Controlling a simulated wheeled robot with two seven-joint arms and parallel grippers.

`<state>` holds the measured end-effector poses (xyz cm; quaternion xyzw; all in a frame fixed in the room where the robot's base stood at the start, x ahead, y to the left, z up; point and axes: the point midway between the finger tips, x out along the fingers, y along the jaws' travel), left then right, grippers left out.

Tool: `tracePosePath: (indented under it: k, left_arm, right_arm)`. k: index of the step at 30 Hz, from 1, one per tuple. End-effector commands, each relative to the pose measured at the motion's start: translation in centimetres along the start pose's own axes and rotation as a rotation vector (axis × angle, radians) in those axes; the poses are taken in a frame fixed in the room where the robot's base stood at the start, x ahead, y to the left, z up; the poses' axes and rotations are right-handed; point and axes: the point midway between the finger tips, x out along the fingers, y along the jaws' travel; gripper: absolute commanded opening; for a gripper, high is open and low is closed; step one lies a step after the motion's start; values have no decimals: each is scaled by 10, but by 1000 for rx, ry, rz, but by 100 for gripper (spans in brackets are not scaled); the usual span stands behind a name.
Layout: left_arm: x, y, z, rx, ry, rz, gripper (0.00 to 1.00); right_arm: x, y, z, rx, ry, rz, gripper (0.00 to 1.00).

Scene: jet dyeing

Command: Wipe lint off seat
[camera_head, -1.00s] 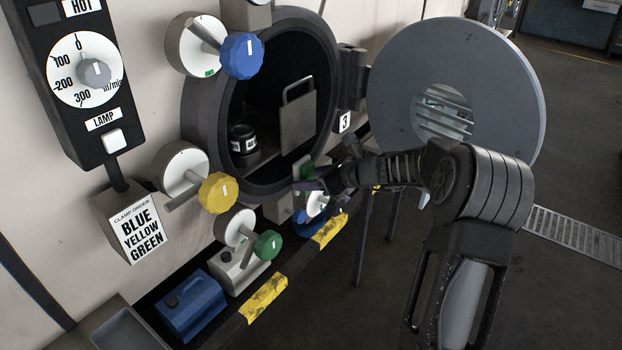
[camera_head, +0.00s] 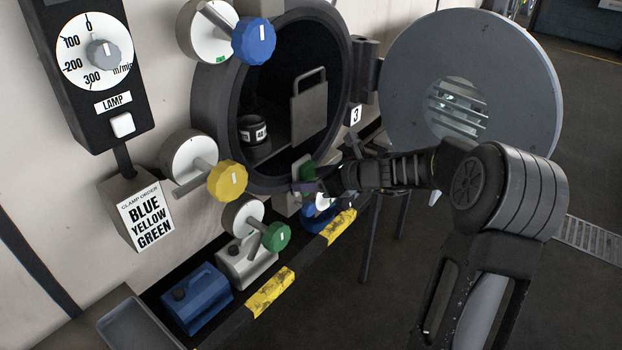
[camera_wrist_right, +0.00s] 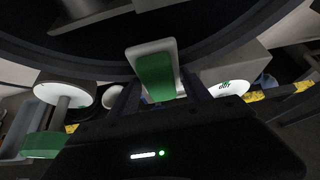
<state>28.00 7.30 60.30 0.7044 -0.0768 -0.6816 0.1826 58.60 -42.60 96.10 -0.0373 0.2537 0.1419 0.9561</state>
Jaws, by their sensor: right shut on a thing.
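The round dark seat ring (camera_head: 207,112) surrounds the opening of the machine at the centre of the head view. Its lower rim also spans the top of the right wrist view (camera_wrist_right: 90,68). My right gripper (camera_head: 318,187) is shut on a green and white wiping block (camera_wrist_right: 155,75) at the ring's lower right edge. The block's green face shows in the head view (camera_head: 307,172). I cannot tell whether it touches the ring. I cannot make out any lint. My left gripper is out of view.
The round grey door (camera_head: 510,90) stands open at the right. Blue (camera_head: 254,41), yellow (camera_head: 227,181) and green (camera_head: 276,237) clamp knobs stick out around the ring. A blue jug (camera_head: 197,298) stands below. A dark jar (camera_head: 252,131) and a grey handled plate (camera_head: 309,110) are inside.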

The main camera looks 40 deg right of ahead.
Motion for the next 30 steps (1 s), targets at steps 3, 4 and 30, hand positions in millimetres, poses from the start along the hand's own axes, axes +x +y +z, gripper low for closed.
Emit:
tracePosePath:
  k: [3,4,30]
  left_arm:
    - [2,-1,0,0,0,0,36]
    - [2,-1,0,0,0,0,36]
    - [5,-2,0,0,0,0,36]
  right_arm:
    - [-9,-2,-5,0,0,-4,23]
    - [-12,-2,-7,1,1,-4,23]
    - [-52,-2,-30,0,1,-4,23]
